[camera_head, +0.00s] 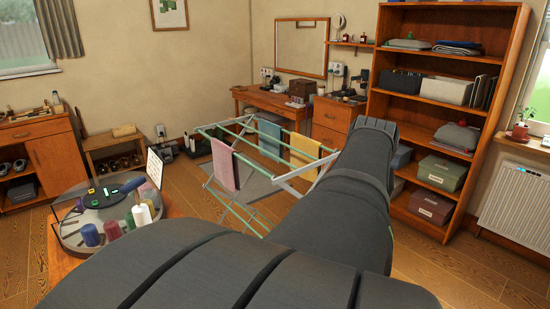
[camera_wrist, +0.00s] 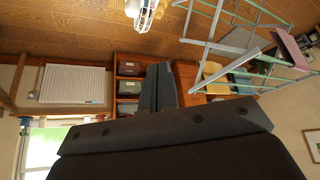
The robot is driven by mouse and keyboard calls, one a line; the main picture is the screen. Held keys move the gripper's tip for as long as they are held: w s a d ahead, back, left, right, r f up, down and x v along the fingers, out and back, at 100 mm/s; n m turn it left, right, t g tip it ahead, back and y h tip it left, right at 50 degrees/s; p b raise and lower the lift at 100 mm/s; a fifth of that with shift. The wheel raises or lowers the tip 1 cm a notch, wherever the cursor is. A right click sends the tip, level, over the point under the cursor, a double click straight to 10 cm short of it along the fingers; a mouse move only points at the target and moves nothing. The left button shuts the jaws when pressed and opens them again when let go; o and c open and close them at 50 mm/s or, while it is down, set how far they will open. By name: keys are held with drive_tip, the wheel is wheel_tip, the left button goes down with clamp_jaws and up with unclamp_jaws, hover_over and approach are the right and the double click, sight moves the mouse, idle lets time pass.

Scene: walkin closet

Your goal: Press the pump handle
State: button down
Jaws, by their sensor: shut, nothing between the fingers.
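My gripper (camera_wrist: 158,68) shows in the wrist view as two dark fingers close together. It is shut and empty, and it touches nothing that I can see. In the head view my dark arm reaches across the middle towards the shelf, and I cannot make out the fingers there. I cannot identify a pump handle in either view. A small bottle (camera_head: 57,104) stands on the wooden cabinet at the far left of the head view, too small to tell whether it has a pump.
A drying rack (camera_head: 240,130) with towels stands mid-floor. A round-topped table (camera_head: 72,240) with thread spools is at left. A bookshelf (camera_head: 437,115) and radiator (camera_head: 515,205) are at right. A white caged object (camera_wrist: 145,14) shows in the wrist view. Floor is clear at lower right.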

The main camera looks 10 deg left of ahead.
drive_tip(key=w+a+r+n+t+y, duration=0.1)
drive_tip(key=w+a+r+n+y, duration=0.2)
drive_tip(key=a, duration=1.1)
drive_tip(key=w+a+r+n+y, duration=0.1)
drive_tip(key=w+a+r+n, duration=0.25)
drive_tip(key=a, duration=1.05)
drive_tip(key=s+a+r+n+y, duration=0.1)
drive_tip(key=s+a+r+n, duration=0.1)
drive_tip(key=a, duration=1)
drive_tip(key=s+a+r+n+y, duration=0.2)
drive_tip(key=s+a, duration=0.3)
drive_tip(key=a, duration=0.6)
drive_tip(key=shift+a+y, duration=0.3)
drive_tip(key=shift+a, duration=0.05)
drive_tip(key=shift+w, duration=0.1)
hover_over(133, 185)
wheel_tip(133, 185, down, 8)
drive_tip(key=shift+d+f, duration=0.15)
drive_tip(key=shift+f, duration=0.65)
drive_tip(key=shift+d+f, duration=0.1)
drive_tip(key=shift+f, duration=0.65)
